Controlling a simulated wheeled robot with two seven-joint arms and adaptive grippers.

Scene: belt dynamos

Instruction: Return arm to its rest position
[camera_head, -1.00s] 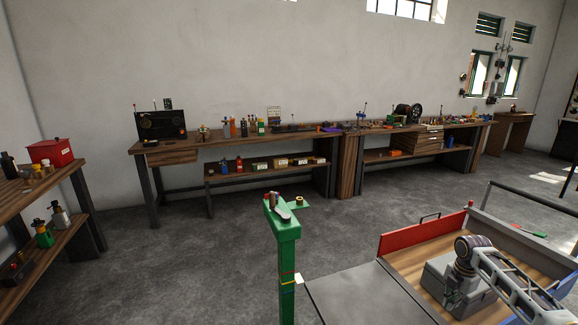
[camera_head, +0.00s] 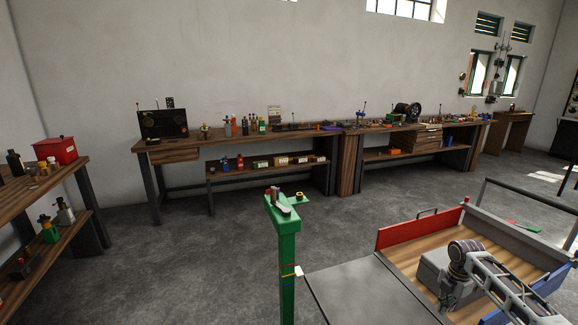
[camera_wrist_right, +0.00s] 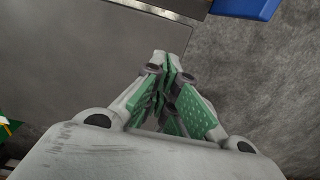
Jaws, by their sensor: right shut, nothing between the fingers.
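My right arm (camera_head: 505,288) comes in at the lower right of the head view, bent over a wooden-floored tray. In the right wrist view my right gripper (camera_wrist_right: 168,66) has its green-padded fingers together, with nothing between them. It hangs above a flat grey plate (camera_wrist_right: 60,60) and the concrete floor, touching neither as far as I can see. The fingertips are not clearly visible in the head view. My left arm and gripper do not show.
The tray has a red end wall (camera_head: 413,228) and a blue side (camera_head: 556,273). A green post (camera_head: 288,255) with small parts on top stands left of the grey plate. Workbenches (camera_head: 170,143) line the back wall, and a shelf unit (camera_head: 60,178) stands left. Open floor lies between.

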